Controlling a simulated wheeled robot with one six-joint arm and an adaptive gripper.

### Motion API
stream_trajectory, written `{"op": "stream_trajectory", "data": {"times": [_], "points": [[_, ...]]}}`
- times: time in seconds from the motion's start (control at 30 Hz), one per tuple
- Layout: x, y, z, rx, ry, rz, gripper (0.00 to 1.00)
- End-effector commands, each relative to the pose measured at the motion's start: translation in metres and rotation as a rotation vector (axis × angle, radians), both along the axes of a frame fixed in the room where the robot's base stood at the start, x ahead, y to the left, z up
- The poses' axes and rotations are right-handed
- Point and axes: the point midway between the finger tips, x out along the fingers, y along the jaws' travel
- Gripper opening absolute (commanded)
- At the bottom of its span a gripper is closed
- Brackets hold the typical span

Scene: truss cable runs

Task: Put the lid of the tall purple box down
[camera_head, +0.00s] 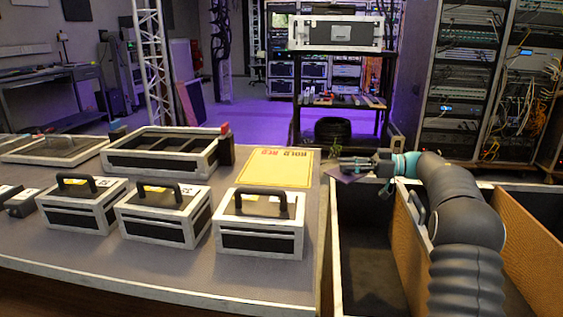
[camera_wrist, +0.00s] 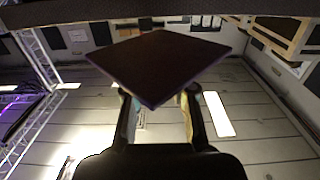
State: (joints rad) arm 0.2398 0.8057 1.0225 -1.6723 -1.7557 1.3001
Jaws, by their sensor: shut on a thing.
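My gripper (camera_head: 352,165) is at the end of my arm, above the open bins to the right of the table. It is shut on a thin, flat, dark purple square, the lid (camera_head: 346,178). In the wrist view the lid (camera_wrist: 160,65) shows as a tilted diamond at the fingertips of my gripper (camera_wrist: 158,103), clear of other things. The exact grip point is hidden behind the lid. I cannot make out the tall purple box in either view.
The table (camera_head: 150,262) holds several black-and-white handled cases (camera_head: 260,225), an open divided tray (camera_head: 160,150) and a yellow sheet (camera_head: 265,167) near the right edge. Wood-walled bins (camera_head: 530,245) lie right of the table. A rack stand (camera_head: 338,60) and cable racks stand behind.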

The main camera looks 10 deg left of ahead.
Motion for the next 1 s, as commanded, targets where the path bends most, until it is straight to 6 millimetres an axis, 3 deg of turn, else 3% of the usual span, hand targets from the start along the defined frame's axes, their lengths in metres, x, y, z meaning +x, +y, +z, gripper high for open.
{"op": "stream_trajectory", "data": {"times": [0.53, 1.0], "points": [[0.003, 0.116, 0.001, 0.0, -0.001, 0.005, 0.0], [0.005, 0.159, 0.0, 0.001, 0.0, 0.004, 0.0]]}}
